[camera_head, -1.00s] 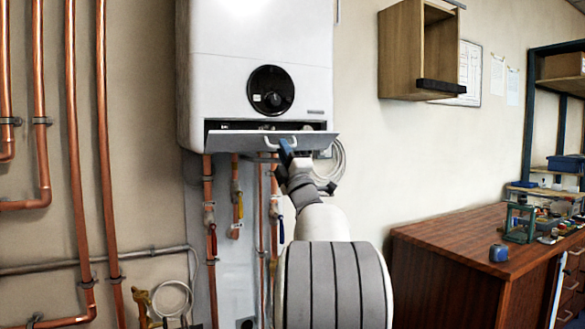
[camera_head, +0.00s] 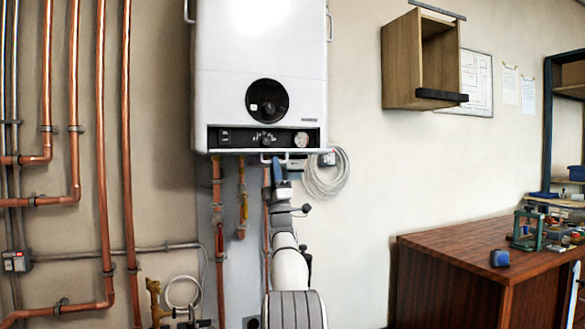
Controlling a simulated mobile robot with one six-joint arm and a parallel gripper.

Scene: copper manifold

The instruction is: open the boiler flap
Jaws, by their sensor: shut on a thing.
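The white boiler (camera_head: 262,60) hangs on the wall, upper middle in the head view. The dark control panel (camera_head: 265,138) at its bottom is uncovered, with a switch, a knob and a round gauge showing. The flap (camera_head: 235,152) is swung down and shows only as a thin, nearly edge-on strip under the panel. My gripper (camera_head: 276,163) is just below the boiler's bottom edge, shut on the flap's pale handle (camera_head: 267,157). The fingertips are small, and they partly hide the handle.
Copper pipes and valves (camera_head: 218,215) run below the boiler, close to my arm. A coiled grey hose (camera_head: 325,175) hangs to the right. A wooden wall cabinet (camera_head: 402,65) and a wooden workbench (camera_head: 450,255) stand further right.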

